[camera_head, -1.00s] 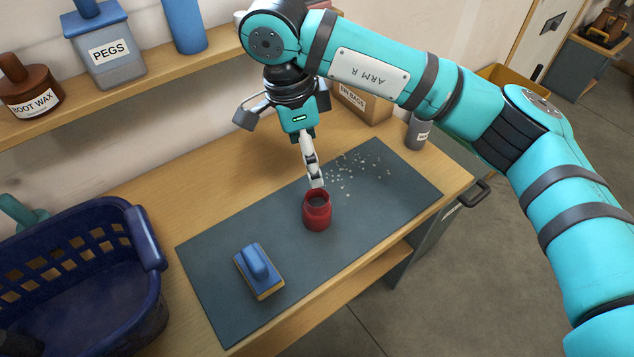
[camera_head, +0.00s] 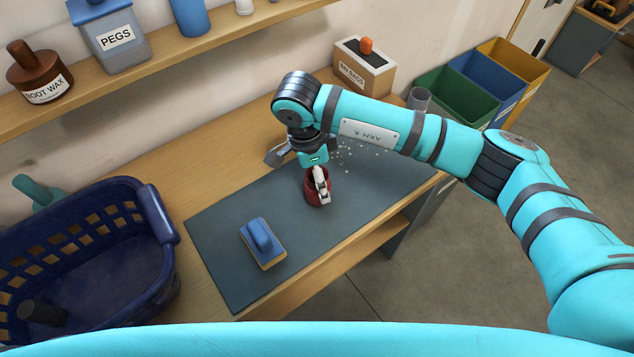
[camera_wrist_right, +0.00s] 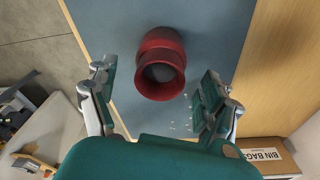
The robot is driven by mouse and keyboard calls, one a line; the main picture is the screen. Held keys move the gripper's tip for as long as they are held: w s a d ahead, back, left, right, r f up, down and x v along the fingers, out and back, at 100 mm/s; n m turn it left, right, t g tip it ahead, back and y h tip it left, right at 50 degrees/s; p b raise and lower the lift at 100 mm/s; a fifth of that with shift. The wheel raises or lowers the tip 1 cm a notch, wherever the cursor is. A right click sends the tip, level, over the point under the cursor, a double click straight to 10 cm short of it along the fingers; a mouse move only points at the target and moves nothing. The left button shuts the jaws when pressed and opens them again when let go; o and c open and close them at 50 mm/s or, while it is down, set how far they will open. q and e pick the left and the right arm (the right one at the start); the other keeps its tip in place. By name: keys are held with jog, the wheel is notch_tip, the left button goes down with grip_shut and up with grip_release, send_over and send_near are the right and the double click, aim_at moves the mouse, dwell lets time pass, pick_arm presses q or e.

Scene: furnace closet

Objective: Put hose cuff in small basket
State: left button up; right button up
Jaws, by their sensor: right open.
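The red hose cuff (camera_head: 313,191) stands on the dark mat (camera_head: 215,245) on the workbench. In the right wrist view the cuff (camera_wrist_right: 162,65) lies between my right gripper's two fingers, with a gap on each side. My right gripper (camera_head: 320,186) is open and low over the cuff, hiding part of it in the head view; it also shows in the right wrist view (camera_wrist_right: 155,92). A dark blue basket (camera_head: 160,228) with slotted walls stands at the left of the bench. A dark cylinder (camera_head: 40,313) lies inside it. My left gripper is out of view.
A blue-handled brush (camera_head: 262,238) lies on the mat left of the cuff. Pale crumbs (camera_head: 360,152) are scattered behind the gripper. A bin bags box (camera_head: 364,70) and a grey cup (camera_head: 419,98) stand at the back right. A shelf (camera_head: 150,75) runs above the bench.

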jog(key=f+p, duration=0.1)
jog(key=f, duration=0.3)
jog(key=shift+d, duration=0.2)
jog(key=c, duration=1.5)
jog(key=shift+r, duration=0.2)
jog(key=shift+c, duration=0.6)
